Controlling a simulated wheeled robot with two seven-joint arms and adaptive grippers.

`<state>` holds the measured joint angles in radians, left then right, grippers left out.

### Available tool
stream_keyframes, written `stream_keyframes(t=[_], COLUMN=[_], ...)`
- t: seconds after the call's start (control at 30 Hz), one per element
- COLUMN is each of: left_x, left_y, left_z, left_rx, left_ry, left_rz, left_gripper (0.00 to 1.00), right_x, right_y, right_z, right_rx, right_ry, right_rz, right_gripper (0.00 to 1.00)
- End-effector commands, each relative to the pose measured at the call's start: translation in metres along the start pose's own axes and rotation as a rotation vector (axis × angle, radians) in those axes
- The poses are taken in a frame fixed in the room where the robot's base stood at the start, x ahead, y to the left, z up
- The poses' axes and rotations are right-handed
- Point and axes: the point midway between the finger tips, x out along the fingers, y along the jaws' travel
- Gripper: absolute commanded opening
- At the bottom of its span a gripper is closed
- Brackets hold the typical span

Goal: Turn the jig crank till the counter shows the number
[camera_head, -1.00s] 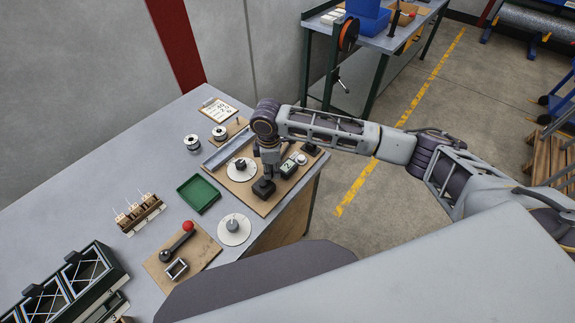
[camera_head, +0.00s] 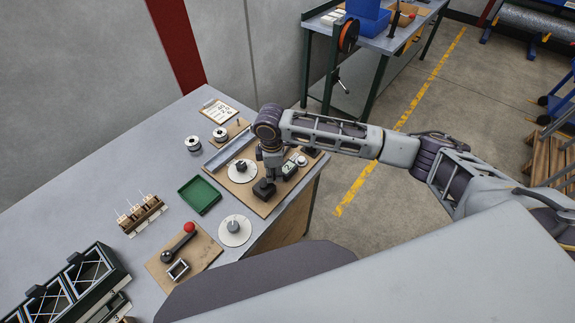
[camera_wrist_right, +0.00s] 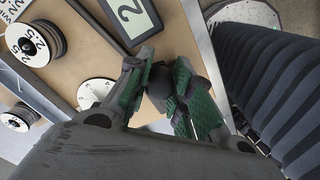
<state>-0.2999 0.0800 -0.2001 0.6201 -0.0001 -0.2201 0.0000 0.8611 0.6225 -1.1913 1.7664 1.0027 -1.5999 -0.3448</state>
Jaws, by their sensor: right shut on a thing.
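My right gripper (camera_head: 265,187) is over the jig board (camera_head: 222,186) at the table's right edge. In the right wrist view the gripper (camera_wrist_right: 160,92) is shut, its green pads at both sides of a dark round crank knob (camera_wrist_right: 158,82). In the head view the gripper covers the knob, and the crank arm cannot be made out. The counter (camera_head: 288,170) sits beside the gripper. In the right wrist view the counter (camera_wrist_right: 131,17) shows a 2, partly cut by the frame edge. My left gripper is not in view.
A white dial disc (camera_head: 239,177) lies left of the gripper, with another disc (camera_head: 234,231) nearer me. A green tray (camera_head: 199,194), a red-knobbed lever (camera_head: 189,228), spools (camera_head: 193,143) and a card (camera_head: 215,106) stand around. The grey table (camera_head: 95,165) is bare at far left.

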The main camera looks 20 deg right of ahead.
Motion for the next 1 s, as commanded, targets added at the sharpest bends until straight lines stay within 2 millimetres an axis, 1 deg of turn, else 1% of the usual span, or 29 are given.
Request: stream_keyframes(t=[0.03,0.13,0.67,1.0], left_x=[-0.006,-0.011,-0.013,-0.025], left_y=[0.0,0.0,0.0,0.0], left_z=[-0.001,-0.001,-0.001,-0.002], left_rx=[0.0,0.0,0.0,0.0], left_ry=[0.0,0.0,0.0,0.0], left_rz=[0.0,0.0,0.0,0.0], left_gripper=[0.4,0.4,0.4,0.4], right_x=[0.004,0.004,0.004,0.003], right_y=[-0.01,-0.015,-0.018,-0.038], right_z=[0.003,0.005,0.006,0.006], right_rx=[-0.004,-0.005,-0.004,-0.005], right_ry=[-0.008,-0.006,-0.005,-0.005], right_rz=[-0.016,-0.018,-0.012,-0.015], right_gripper=[0.0,0.0,0.0,0.0])
